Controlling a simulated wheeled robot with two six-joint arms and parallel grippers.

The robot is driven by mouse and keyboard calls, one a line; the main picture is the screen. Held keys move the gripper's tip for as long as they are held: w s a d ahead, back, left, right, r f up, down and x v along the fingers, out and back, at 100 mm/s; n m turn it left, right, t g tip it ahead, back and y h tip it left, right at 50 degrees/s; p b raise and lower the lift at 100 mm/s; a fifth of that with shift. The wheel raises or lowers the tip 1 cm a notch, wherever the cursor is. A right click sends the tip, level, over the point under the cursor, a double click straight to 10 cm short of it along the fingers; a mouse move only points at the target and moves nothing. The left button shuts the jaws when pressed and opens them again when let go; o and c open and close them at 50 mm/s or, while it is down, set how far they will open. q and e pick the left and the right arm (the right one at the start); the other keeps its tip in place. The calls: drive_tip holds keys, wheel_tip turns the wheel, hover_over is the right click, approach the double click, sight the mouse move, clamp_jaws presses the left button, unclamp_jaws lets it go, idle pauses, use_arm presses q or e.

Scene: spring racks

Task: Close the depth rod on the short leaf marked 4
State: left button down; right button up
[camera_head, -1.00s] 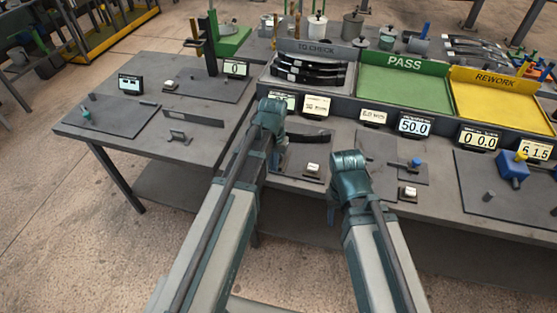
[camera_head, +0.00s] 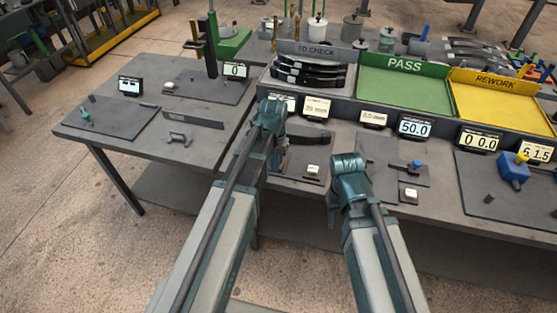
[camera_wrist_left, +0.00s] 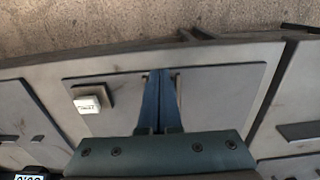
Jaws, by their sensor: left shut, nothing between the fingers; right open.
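My left gripper (camera_wrist_left: 158,98) is shut with nothing between its fingers, over a dark plate (camera_wrist_left: 225,95) in the left wrist view. In the head view, its wrist (camera_head: 268,112) hides its fingertips. Several dark leaves (camera_head: 308,72) lie in the TO CHECK tray; no number 4 is readable on any. A dark curved bar (camera_head: 310,138) shows beside my left wrist. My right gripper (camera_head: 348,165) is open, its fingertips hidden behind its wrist. A blue-knobbed rod-like part (camera_head: 417,163) stands on a plate right of it. I cannot tell which part is the depth rod.
A block with a white button (camera_wrist_left: 88,104) sits on the plate left of my left fingers. The green PASS tray (camera_head: 405,85) and yellow REWORK tray (camera_head: 495,104) stand behind a row of displays, one reading 50.0 (camera_head: 415,127). The left table (camera_head: 165,155) has clear space at its front.

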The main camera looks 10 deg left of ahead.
use_arm(q)
drive_tip(key=shift+w+d, duration=0.1)
drive_tip(key=shift+w, duration=2.5)
drive_tip(key=shift+s, duration=0.1)
idle(0.4)
drive_tip(key=shift+r, duration=0.1)
drive_tip(key=shift+s+r+p, duration=0.1)
drive_tip(key=shift+r+p, duration=3.35)
drive_tip(key=shift+p, duration=0.1)
